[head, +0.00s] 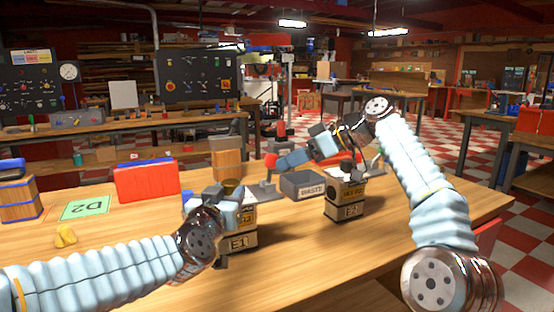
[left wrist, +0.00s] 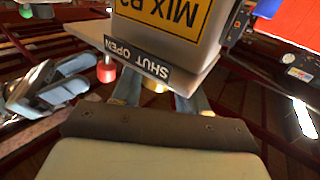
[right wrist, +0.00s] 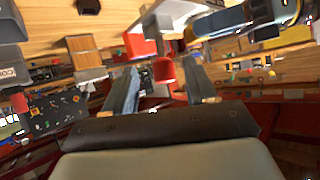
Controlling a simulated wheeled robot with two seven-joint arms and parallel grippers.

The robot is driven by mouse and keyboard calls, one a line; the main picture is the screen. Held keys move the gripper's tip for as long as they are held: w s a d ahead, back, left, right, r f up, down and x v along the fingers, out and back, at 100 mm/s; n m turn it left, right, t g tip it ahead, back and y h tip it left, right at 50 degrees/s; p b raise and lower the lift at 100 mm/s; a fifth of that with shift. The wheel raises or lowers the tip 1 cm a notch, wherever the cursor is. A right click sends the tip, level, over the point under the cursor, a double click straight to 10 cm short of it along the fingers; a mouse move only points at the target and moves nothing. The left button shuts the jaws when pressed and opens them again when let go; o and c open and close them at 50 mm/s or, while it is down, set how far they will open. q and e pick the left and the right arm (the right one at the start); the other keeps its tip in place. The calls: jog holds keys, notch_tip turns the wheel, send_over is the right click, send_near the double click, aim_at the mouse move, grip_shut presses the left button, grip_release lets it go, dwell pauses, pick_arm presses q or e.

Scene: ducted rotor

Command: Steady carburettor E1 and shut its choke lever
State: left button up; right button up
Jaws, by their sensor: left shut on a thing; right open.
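Carburettor E1 (head: 238,240) stands on the wooden bench, with its E1 label facing me. My left gripper (head: 232,200) is shut on its upper part; the left wrist view shows the fingers (left wrist: 158,92) near a brass piece, and the grip is partly hidden. A plate marked SHUT and OPEN (left wrist: 138,58) is close by. A red knob (head: 271,160), apparently the choke lever's end, is beyond E1; it also shows in the left wrist view (left wrist: 107,72). My right gripper (head: 285,160) is open, with the red knob (right wrist: 163,70) between its fingers in the right wrist view.
Carburettor E2 (head: 347,205) stands to the right, below my right arm. A grey WASTE bin (head: 303,186) is between the two carburettors. A red box (head: 147,180), a green D2 card (head: 85,207) and a yellow lump (head: 66,236) are at the left. The front bench top is clear.

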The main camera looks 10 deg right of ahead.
jog(key=s+d, duration=0.3)
jog(key=d, duration=0.4)
jog(key=shift+s+d, duration=0.15)
jog(key=shift+d, duration=0.05)
jog(key=shift+c, duration=0.3)
